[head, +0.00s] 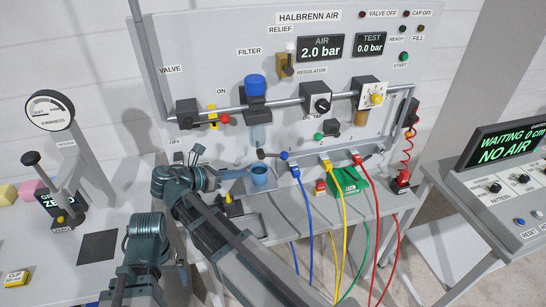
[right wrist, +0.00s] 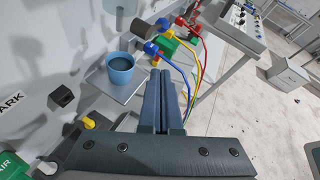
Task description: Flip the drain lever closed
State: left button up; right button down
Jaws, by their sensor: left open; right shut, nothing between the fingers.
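The drain lever (head: 273,155) is a dark handle with a blue end, lying nearly level below the filter (head: 255,88) on the panel. A blue cup (head: 260,175) stands below the filter; it also shows in the right wrist view (right wrist: 120,70). My right gripper (head: 233,174) is just left of the cup in the head view, apart from the lever. Its fingers (right wrist: 162,75) are shut and empty, pointing toward the hose connectors in the right wrist view. My left arm is at the lower left; its gripper is open and empty, its fingertips hard to make out.
Blue, yellow, green and red hoses hang from the bench front right of the lever. A green box (head: 347,181) sits among them. A tester (head: 60,150) stands on the left table. A console (head: 500,175) stands at the right.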

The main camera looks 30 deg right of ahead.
aim_at(274, 156)
pick_arm(q)
jog(key=shift+f+b, duration=1.25)
pick_arm(e)
jog(key=d+r+x, duration=0.1)
jog(key=r+x, duration=0.1)
jog(key=x, duration=1.1)
jog(key=shift+w+r, duration=0.2)
jog(key=shift+w, duration=0.2)
jog(key=shift+a, duration=0.15)
